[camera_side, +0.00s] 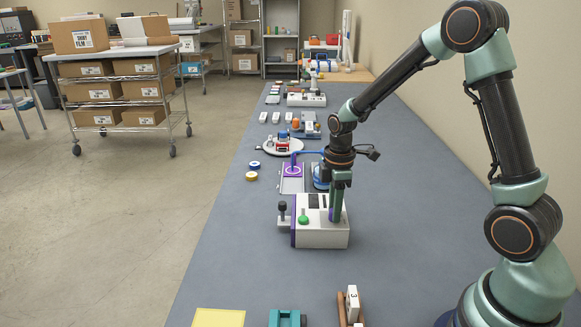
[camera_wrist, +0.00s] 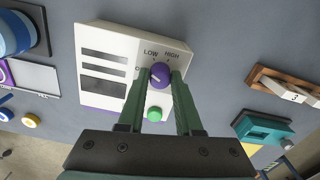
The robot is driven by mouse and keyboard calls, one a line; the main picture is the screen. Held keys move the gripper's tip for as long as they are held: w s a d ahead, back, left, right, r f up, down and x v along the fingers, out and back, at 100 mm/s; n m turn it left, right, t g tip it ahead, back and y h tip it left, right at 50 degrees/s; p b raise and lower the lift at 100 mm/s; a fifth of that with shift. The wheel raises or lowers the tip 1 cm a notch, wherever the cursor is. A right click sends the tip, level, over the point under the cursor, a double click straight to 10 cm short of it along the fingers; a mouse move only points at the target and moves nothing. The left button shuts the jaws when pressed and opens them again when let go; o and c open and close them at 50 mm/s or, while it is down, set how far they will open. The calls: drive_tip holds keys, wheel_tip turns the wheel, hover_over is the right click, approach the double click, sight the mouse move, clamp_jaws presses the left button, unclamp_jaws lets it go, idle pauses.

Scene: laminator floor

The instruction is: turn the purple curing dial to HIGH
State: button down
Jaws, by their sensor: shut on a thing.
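The purple curing dial (camera_wrist: 160,75) sits on the face of a white control box (camera_wrist: 108,42), below the printed words LOW and HIGH. My gripper (camera_wrist: 161,82) has its two green fingers on either side of the dial and is shut on it. A light mark on the dial shows, but I cannot tell exactly which word it points to. In the side view my gripper (camera_side: 338,205) reaches straight down onto the right part of the white box (camera_side: 320,239), and its fingers hide most of the dial.
A green knob (camera_side: 304,215) and a black-topped lever (camera_side: 282,209) are on or beside the box. A teal device (camera_side: 285,318) and a wooden holder with a white numbered block (camera_side: 352,302) stand nearer the camera. The bench right of the box is clear.

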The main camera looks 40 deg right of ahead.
drive_tip(key=m, duration=0.4)
drive_tip(key=shift+m, duration=0.4)
drive_tip(key=m, duration=0.3)
drive_tip(key=shift+m, duration=0.3)
drive_tip(key=m, duration=0.4)
drive_tip(key=shift+m, duration=2.2)
drive_tip(key=c, duration=0.6)
unclamp_jaws()
wheel_tip(320, 180, up, 12)
